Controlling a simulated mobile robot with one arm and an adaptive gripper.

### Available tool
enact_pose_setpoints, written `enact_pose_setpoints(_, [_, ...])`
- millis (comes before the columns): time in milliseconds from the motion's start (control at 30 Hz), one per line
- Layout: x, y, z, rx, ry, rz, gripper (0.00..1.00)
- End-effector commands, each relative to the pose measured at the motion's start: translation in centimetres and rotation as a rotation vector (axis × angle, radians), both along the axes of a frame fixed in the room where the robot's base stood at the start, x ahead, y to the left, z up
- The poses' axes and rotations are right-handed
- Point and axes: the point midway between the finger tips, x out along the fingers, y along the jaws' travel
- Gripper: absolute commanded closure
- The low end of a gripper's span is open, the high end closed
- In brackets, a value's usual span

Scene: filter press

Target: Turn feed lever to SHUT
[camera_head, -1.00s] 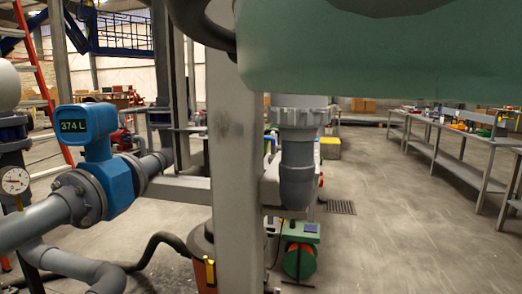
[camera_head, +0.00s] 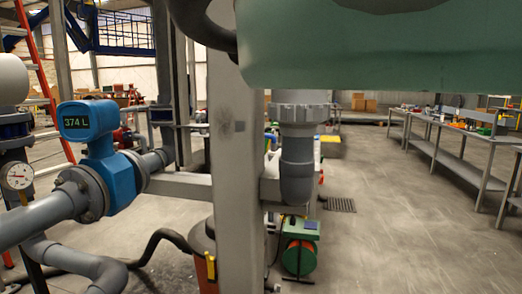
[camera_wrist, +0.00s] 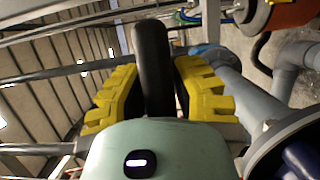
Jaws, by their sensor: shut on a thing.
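In the wrist view my gripper (camera_wrist: 152,85) has its two yellow ribbed fingers on either side of a black, round-ended lever handle (camera_wrist: 152,48). The fingers are shut on this handle, which stands up between them. The lever's base and any OPEN or SHUT marking are hidden, so its position cannot be read. In the head view my green arm covers the upper right, and neither my gripper nor the lever can be made out there.
In the head view a blue flow meter (camera_head: 122,180) reading 374 L sits on a grey pipe at left, with a pressure gauge (camera_head: 18,176) beside it. A grey post (camera_head: 236,180) stands mid-view. Workbenches (camera_head: 455,150) line the right; the floor before them is clear.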

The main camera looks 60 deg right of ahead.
Motion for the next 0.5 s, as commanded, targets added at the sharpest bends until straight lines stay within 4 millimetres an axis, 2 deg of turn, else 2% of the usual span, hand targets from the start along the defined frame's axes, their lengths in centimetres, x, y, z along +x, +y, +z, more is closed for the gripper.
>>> enact_pose_setpoints(333, [-0.03, -0.05, 0.12, -0.002, -0.002, -0.003, 1.00])
enact_pose_setpoints(367, [-0.03, -0.05, 0.11, -0.002, -0.002, -0.003, 0.74])
enact_pose_setpoints(500, [-0.02, -0.03, 0.06, -0.001, -0.001, -0.002, 0.60])
